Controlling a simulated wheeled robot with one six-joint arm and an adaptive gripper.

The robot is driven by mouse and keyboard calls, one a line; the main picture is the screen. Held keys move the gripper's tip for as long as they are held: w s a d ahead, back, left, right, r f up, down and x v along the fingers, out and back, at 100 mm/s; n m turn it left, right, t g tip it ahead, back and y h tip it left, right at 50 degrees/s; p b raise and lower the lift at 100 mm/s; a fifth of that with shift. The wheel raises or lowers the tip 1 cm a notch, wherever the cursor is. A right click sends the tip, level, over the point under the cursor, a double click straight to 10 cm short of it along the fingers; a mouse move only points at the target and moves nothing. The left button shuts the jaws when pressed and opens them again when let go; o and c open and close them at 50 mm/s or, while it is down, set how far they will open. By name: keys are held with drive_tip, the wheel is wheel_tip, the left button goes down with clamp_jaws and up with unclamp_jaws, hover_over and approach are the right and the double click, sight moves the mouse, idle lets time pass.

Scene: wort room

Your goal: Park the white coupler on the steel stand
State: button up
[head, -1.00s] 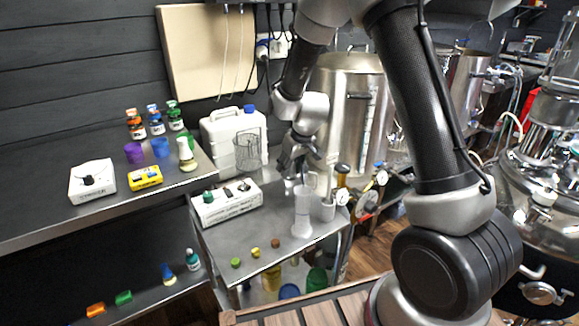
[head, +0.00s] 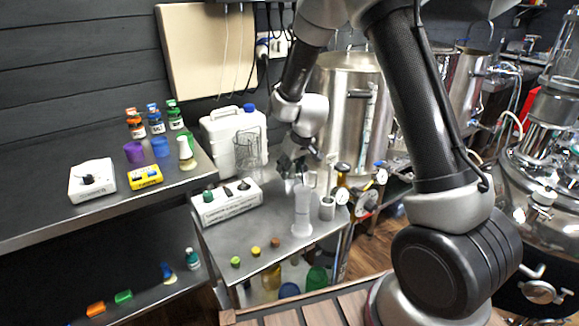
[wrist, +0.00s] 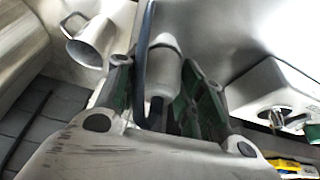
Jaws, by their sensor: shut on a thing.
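My gripper (wrist: 150,108) is shut on the white coupler (wrist: 163,65), a pale rounded cylinder with a dark end between the green-lined fingers in the wrist view. A black hose or cable curves past it, and the fingers partly hide it. In the head view my gripper (head: 291,170) is over the back of a small steel table-like stand (head: 232,241), behind a tall pale cylinder. The coupler is too small to make out there. I cannot tell whether it touches anything below.
On the steel top are the tall pale cylinder (head: 302,212), a steel mug (head: 327,208), a white box with dark knobs (head: 228,203) and several small caps. A white jerrycan (head: 235,140) and a steel kettle (head: 345,110) stand behind. The front left of the top is mostly clear.

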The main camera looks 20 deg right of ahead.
drive_tip(key=shift+f, duration=0.2)
drive_tip(key=o, duration=0.7)
drive_tip(key=shift+o, duration=0.2)
drive_tip(key=shift+r, duration=0.1)
drive_tip(key=v, duration=1.1)
drive_tip(key=s+d+r+m, duration=0.1)
drive_tip(key=s+d+r, duration=0.3)
drive_tip(key=s, duration=0.6)
drive_tip(key=s+d+r+m+h, duration=0.1)
drive_tip(key=s+d+r, duration=0.3)
drive_tip(key=s, duration=0.6)
drive_tip(key=s+d+r+m, duration=0.2)
drive_tip(key=s+d+r, duration=0.3)
drive_tip(key=s, duration=0.5)
wheel_tip(320, 180, up, 2)
drive_tip(key=shift+r+m+h, duration=0.25)
drive_tip(key=shift+m+h, duration=0.05)
drive_tip(key=shift+h, duration=0.1)
